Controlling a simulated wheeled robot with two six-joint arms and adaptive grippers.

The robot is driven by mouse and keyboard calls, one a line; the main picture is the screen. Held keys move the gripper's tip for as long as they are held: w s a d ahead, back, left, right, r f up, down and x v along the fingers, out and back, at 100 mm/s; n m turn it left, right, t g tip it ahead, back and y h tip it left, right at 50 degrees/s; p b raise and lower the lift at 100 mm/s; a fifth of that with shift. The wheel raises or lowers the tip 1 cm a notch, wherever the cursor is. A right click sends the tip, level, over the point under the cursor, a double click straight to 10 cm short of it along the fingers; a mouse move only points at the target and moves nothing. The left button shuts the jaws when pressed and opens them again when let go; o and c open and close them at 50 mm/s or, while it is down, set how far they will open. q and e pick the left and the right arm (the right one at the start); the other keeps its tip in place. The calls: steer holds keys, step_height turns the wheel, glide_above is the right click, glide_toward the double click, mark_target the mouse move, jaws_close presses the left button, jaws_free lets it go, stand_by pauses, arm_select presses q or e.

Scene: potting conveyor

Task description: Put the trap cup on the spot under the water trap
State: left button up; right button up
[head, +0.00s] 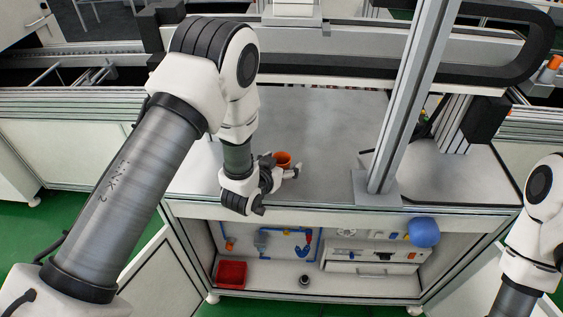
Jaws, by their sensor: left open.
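My left gripper (280,182) is open above the front part of the grey worktop, its fingers pointing right. An orange cup-like pot (283,159) stands on the worktop just behind the fingers and is partly hidden by them; I cannot tell whether they touch. A small dark round cup (304,281) stands on the lower shelf, well below the gripper. Which of these is the trap cup is not clear. A blue fitting (303,246) on the panel above the dark cup may be the water trap. The marked spot cannot be made out. My right gripper is out of view.
A red bin (231,273) sits at the left of the lower shelf (345,286). A blue ball-like object (424,232) is at the bay's upper right. A metal post (406,110) rises from the worktop (335,130). The worktop between gripper and post looks clear.

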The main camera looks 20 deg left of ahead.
mark_target(282, 153)
arm_select(q)
steer(key=shift+s, duration=0.1)
steer(key=c, duration=1.1)
steer(key=shift+r, duration=0.1)
steer(key=shift+c, duration=0.2)
steer(key=shift+r+p, duration=0.5)
steer(key=shift+r, duration=0.1)
step_height(282, 153, up, 2)
steer(key=shift+r+p, duration=0.2)
steer(key=shift+p, duration=0.65)
steer(key=s+d+r+p, duration=0.1)
steer(key=s+d+p, duration=0.15)
steer(key=s, duration=0.45)
steer(key=s+d+r+p, duration=0.15)
steer(key=s+p, duration=0.25)
steer(key=s, duration=0.4)
steer(key=shift+n+y, duration=0.6)
steer(key=shift+y, duration=0.1)
steer(key=w+a+f+b, duration=0.1)
steer(key=w+f+b, duration=0.1)
steer(key=w+a+f+b, duration=0.1)
steer(key=w+b, duration=0.1)
steer(key=shift+w+a, duration=0.1)
steer(key=shift+a, duration=0.25)
steer(key=shift+r, duration=0.15)
